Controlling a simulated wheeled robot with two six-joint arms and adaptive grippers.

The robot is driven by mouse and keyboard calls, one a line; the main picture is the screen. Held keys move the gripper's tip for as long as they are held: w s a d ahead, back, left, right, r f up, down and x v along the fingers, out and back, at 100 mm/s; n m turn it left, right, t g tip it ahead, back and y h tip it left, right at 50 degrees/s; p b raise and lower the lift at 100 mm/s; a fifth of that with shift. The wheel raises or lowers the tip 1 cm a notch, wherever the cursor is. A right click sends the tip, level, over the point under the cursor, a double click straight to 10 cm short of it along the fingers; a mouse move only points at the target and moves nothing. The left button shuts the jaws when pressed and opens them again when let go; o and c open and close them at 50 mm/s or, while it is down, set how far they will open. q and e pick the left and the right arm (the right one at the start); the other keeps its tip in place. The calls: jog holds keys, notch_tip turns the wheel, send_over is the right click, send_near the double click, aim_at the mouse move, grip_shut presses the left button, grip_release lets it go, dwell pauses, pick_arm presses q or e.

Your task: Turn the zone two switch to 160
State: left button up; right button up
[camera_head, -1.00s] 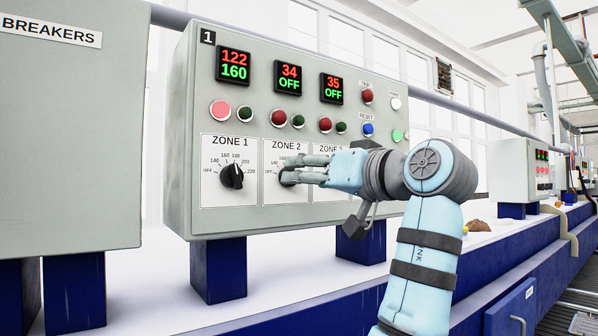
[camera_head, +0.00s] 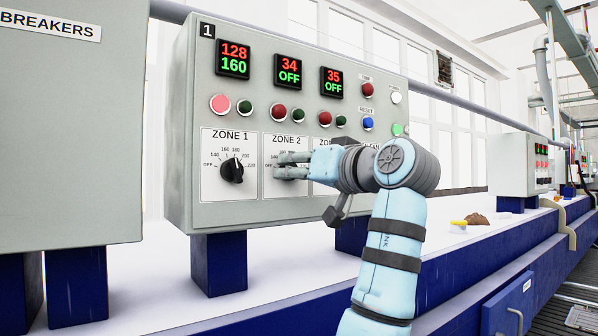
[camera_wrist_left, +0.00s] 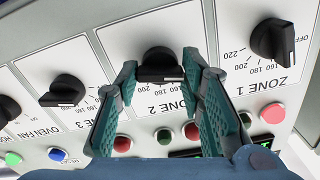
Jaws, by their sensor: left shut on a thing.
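The zone 2 switch (camera_wrist_left: 160,60) is a black knob on a white ZONE 2 plate (camera_head: 276,189). In the left wrist view it sits between the two fingers of my left gripper (camera_wrist_left: 160,74), which is shut on it. In the head view my left gripper (camera_head: 281,166) reaches in from the right and its fingers cover the knob, so its pointer is hidden there. The zone 2 display (camera_head: 289,71) reads 34 over OFF. The right gripper is not in view.
The zone 1 knob (camera_head: 232,170) is close to the left of the gripper; its display (camera_head: 234,59) reads 128 over 160. Buttons and lamps (camera_head: 279,111) sit above. The zone 3 knob (camera_wrist_left: 65,90) is close on the other side.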

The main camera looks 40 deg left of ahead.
pick_arm(q)
jog(key=m+p, duration=0.2)
jog(key=m, duration=0.9)
jog(key=shift+m, duration=0.4)
dwell(0.4)
jog(key=o, duration=1.2)
